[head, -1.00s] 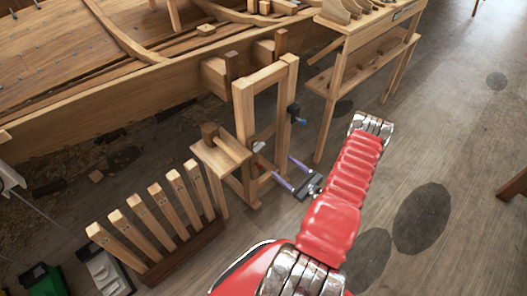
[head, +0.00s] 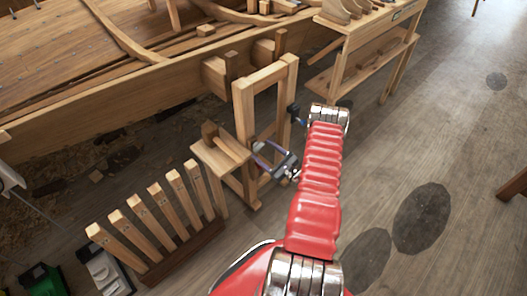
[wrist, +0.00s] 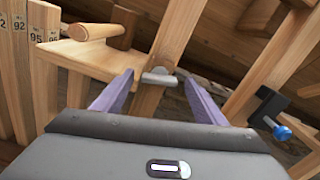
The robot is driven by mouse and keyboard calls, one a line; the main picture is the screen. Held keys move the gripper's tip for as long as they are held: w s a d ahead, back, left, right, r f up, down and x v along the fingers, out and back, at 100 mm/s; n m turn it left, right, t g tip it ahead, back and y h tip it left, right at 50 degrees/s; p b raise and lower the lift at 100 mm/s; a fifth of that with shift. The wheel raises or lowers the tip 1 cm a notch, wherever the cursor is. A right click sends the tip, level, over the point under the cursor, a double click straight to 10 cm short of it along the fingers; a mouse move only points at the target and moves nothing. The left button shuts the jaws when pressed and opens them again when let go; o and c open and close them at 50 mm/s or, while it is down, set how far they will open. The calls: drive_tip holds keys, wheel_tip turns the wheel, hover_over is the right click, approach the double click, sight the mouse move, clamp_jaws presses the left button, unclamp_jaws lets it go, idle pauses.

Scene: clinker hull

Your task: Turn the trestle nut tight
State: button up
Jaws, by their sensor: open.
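The wooden trestle (head: 243,112) stands beside the hull, with upright posts and a small side shelf. In the wrist view a silver metal piece (wrist: 158,77), which looks like the trestle nut, sits on a wooden post (wrist: 148,104). My gripper (head: 261,149) is open, with its two purple fingers pointing at the trestle. In the wrist view the metal piece lies between the fingertips, one on each side; I cannot tell whether they touch it. In the head view the nut is too small to make out clearly near the fingertips.
A black clamp with a blue knob (wrist: 281,129) is on the trestle's right post. A rack of upright wooden slats (head: 160,222) stands at left. A workbench (head: 362,50) stands behind at right.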

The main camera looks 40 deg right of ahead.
drive_tip(key=shift+w, duration=0.3)
drive_tip(key=shift+c, duration=0.3)
drive_tip(key=c, duration=1)
drive_tip(key=shift+m, duration=0.4)
drive_tip(key=m, duration=0.3)
drive_tip(key=shift+d, duration=0.15)
drive_tip(key=shift+d+m, duration=0.1)
drive_tip(key=shift+m, duration=2.5)
